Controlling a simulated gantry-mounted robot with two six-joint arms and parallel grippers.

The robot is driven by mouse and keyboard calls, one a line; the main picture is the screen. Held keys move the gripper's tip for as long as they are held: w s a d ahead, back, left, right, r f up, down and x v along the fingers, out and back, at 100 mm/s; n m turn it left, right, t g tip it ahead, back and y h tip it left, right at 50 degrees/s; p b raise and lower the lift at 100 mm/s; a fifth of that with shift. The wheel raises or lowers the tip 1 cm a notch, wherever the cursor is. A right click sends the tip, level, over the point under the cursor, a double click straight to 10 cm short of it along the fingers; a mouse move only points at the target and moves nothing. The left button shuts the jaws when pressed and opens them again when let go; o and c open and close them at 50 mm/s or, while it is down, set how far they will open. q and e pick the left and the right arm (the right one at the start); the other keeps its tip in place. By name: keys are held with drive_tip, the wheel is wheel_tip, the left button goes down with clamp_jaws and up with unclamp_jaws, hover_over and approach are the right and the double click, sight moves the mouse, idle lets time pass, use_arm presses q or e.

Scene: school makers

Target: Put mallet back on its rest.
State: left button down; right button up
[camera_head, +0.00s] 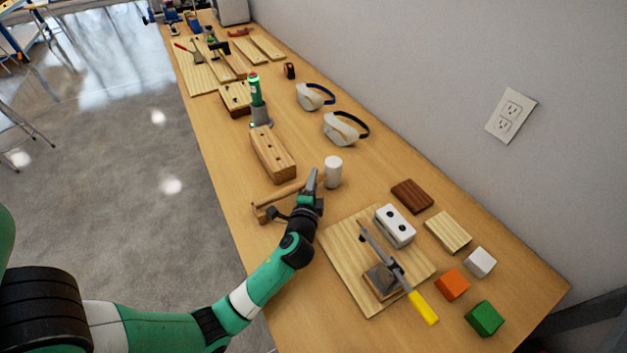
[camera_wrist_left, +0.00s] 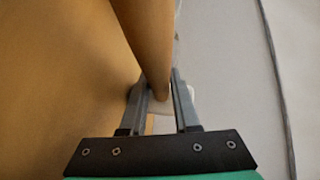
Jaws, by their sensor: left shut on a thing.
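The mallet has a light wooden handle (camera_head: 283,192) and a white cylindrical head (camera_head: 333,172). In the head view it lies roughly level, the head at its right end. My left gripper (camera_head: 312,182) is shut on the handle, close to the head. In the left wrist view the handle (camera_wrist_left: 148,38) runs down between the fingers of the left gripper (camera_wrist_left: 160,90); the head is mostly hidden there. A small wooden piece, which looks like the rest (camera_head: 262,213), stands under the handle's left end. I cannot tell whether they touch. My right gripper is not in view.
A wooden block with holes (camera_head: 272,153) stands just behind the handle. A board (camera_head: 345,280) with a yellow-handled tool (camera_head: 421,305) lies to the right, near colored blocks (camera_head: 452,284). Safety goggles (camera_head: 343,131) lie farther back. The wall borders the bench's right side.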

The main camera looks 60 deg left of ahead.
use_arm(q)
drive_tip(key=shift+f+b, duration=0.3)
drive_tip(key=shift+b, duration=0.05)
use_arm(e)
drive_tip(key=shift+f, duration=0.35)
use_arm(q)
drive_tip(key=c, duration=0.6)
unclamp_jaws()
drive_tip(key=shift+o, duration=0.2)
drive_tip(key=shift+f, duration=0.1)
